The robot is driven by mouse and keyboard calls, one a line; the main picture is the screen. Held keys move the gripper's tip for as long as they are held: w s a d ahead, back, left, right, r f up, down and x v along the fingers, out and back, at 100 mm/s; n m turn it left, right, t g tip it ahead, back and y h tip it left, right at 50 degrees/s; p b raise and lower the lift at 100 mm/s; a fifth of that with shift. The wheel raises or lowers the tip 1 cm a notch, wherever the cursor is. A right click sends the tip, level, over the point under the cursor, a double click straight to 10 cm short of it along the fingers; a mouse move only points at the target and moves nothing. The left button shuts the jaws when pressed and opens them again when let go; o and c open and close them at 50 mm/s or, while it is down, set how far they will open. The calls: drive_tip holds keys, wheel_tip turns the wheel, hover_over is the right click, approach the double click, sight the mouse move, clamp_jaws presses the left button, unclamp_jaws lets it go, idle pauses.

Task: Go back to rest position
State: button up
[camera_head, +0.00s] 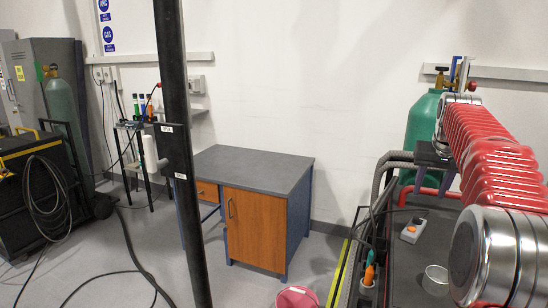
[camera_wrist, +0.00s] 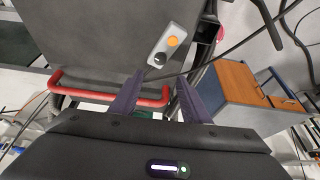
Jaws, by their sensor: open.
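My gripper (camera_wrist: 158,98) shows in the wrist view, its two dark fingers spread apart with nothing between them. Beyond the fingertips a grey control box (camera_wrist: 166,45) with an orange button and a black knob lies on a dark flat top (camera_wrist: 90,35). The same box (camera_head: 413,230) shows on the dark top at the right in the head view. My red and silver arm crosses the right side of the head view.
A grey-topped desk (camera_head: 255,168) with orange-brown doors stands against the wall. A black post (camera_head: 180,150) rises left of it. A green gas cylinder (camera_head: 421,130) stands behind my arm. A pink bucket (camera_head: 297,297) is on the floor. Cables lie on the floor at left.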

drive_tip(key=s+a+f+n, duration=0.1)
drive_tip(key=s+a+f, duration=0.3)
drive_tip(key=s+a, duration=0.6)
drive_tip(key=s+a+f+n+t+y, duration=0.1)
drive_tip(key=s+a+f, duration=0.3)
drive_tip(key=s+a, duration=0.7)
drive_tip(key=s+a+f+n, duration=0.3)
drive_tip(key=s+a+f, duration=0.1)
drive_tip(key=s+a, duration=0.6)
drive_tip(key=s, duration=0.3)
drive_tip(key=shift+s+a+f+y, duration=0.2)
drive_tip(key=shift+s+f+y, duration=0.05)
drive_tip(key=shift+f+y, duration=0.15)
drive_tip(key=shift+c, duration=0.2)
